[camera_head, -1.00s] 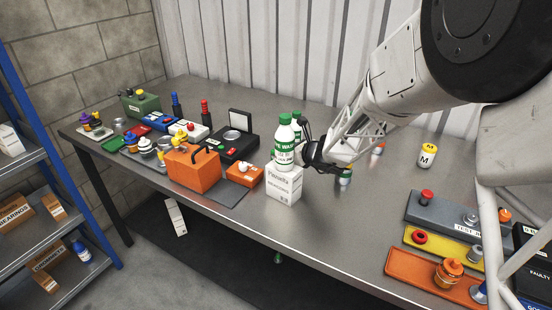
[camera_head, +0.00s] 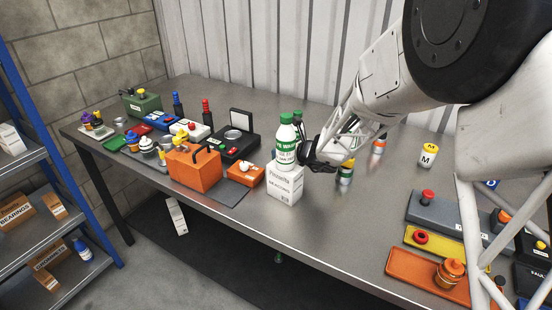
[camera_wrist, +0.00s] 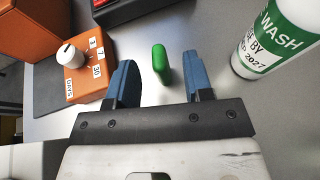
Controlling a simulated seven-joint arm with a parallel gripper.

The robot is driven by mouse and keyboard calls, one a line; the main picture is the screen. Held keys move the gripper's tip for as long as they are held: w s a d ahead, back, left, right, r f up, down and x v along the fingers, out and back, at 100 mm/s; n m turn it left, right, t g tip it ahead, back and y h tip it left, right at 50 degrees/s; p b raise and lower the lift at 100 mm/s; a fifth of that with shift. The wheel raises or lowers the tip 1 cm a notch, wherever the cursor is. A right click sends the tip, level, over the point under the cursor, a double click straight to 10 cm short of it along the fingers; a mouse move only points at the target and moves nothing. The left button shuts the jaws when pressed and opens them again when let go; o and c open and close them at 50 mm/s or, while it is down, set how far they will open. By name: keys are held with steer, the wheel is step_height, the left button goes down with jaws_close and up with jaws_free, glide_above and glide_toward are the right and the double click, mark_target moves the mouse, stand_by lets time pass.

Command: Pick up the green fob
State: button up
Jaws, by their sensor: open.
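The green fob (camera_wrist: 160,62) is a small rounded slab on the grey table, seen in the wrist view. It lies just beyond my gripper (camera_wrist: 158,82), about between the lines of its two blue fingers. The fingers are apart with nothing between them. In the head view my gripper (camera_head: 306,156) is beside the white eyewash bottle, partly hidden by it. I cannot make out the fob in the head view.
An orange knob box (camera_wrist: 84,72) is close left. An orange case (camera_head: 194,168) stands farther left.

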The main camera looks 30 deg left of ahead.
steer(key=shift+a, duration=0.1)
steer(key=shift+f+x, duration=0.2)
steer(key=shift+x, duration=2.25)
steer(key=shift+c, duration=0.3)
jaws_close()
steer(key=shift+r, duration=0.15)
steer(key=shift+r, duration=4.85)
